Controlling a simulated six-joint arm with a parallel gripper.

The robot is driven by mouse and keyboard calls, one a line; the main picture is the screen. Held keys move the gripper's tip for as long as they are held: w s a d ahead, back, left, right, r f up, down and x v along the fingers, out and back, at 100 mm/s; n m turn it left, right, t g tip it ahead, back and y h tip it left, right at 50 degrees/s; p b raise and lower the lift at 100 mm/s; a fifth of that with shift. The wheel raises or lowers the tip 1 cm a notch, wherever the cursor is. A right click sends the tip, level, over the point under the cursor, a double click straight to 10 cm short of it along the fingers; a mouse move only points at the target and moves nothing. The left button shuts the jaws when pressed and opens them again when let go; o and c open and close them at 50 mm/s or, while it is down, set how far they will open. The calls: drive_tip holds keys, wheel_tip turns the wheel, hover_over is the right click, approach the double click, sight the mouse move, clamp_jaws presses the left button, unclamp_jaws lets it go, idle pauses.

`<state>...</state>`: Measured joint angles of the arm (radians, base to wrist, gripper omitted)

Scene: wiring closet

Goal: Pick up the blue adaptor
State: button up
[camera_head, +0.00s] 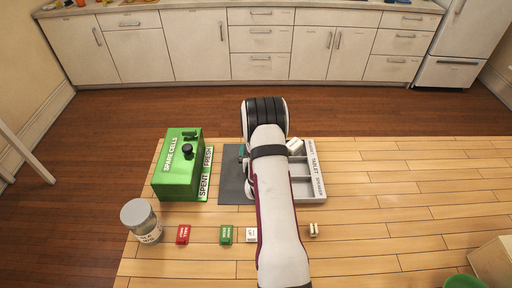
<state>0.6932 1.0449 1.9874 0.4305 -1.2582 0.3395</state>
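A small teal-blue piece (241,151) shows at the left edge of my arm, over the dark grey mat (230,184). It may be the blue adaptor, but most of it is hidden and I cannot tell for sure. My arm reaches forward over the table and bends down at the mat and the grey tray. My gripper (249,186) is mostly hidden behind the arm. Only a small part shows at its left side, above the mat. I cannot see its fingertips or whether it holds anything.
A grey compartment tray (322,188) with labels lies right of my arm, a white item (295,146) at its back. A green spare-cells box (178,170) and a lidded jar (141,220) stand left. Red (183,234), green (226,234) and white (251,234) blocks lie in front.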

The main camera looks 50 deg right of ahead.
drive_tip(key=shift+w+d+f, duration=0.25)
drive_tip(key=shift+w+d, duration=0.25)
drive_tip(key=c, duration=1.3)
